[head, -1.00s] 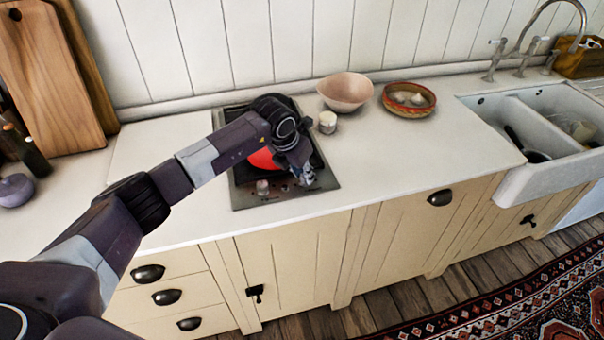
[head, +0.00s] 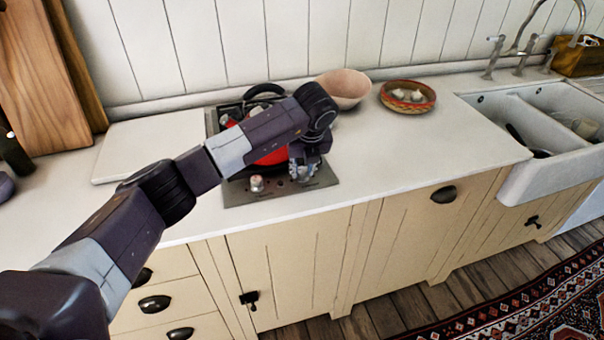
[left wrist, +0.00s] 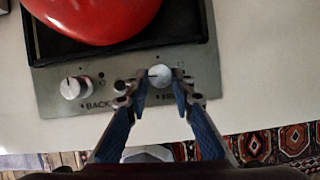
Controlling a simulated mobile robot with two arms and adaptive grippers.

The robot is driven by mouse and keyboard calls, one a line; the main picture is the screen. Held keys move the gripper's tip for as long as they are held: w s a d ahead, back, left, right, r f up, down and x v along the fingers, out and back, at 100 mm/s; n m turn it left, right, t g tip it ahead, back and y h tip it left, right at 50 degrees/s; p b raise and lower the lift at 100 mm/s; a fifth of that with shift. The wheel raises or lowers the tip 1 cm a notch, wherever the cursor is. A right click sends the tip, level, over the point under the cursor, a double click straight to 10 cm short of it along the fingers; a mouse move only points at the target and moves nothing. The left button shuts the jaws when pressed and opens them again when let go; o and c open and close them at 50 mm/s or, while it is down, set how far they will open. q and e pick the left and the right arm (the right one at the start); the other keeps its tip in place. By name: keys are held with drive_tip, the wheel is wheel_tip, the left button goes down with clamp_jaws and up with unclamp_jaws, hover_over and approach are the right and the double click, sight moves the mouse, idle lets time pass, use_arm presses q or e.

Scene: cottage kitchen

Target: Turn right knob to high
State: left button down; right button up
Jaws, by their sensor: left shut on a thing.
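The stove's steel control panel (head: 283,187) shows in the head view at the front of the cooktop. In the left wrist view, the right knob (left wrist: 159,73) is a pale round knob between my fingertips, with its label partly covered. My left gripper (head: 302,174) reaches down over the panel's right part. In the left wrist view the left gripper (left wrist: 158,92) is shut on the right knob, a finger on each side. The left knob (left wrist: 73,87), beside the word BACK, stands free; it also shows in the head view (head: 257,183). My right gripper is out of view.
A red pan (head: 272,156) sits on the cooktop behind the knobs, partly hidden by my arm. A pink bowl (head: 345,86) and a patterned bowl (head: 407,97) stand to the right. The counter (head: 420,147) before them is clear.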

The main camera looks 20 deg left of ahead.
use_arm(q)
drive_tip(key=shift+r+n, duration=0.1)
drive_tip(key=shift+n, duration=0.4)
drive_tip(key=c, duration=1.9)
unclamp_jaws()
drive_tip(key=shift+c, duration=0.2)
drive_tip(key=v, duration=1.2)
drive_tip(key=shift+w+d, duration=0.2)
drive_tip(key=shift+d, duration=0.05)
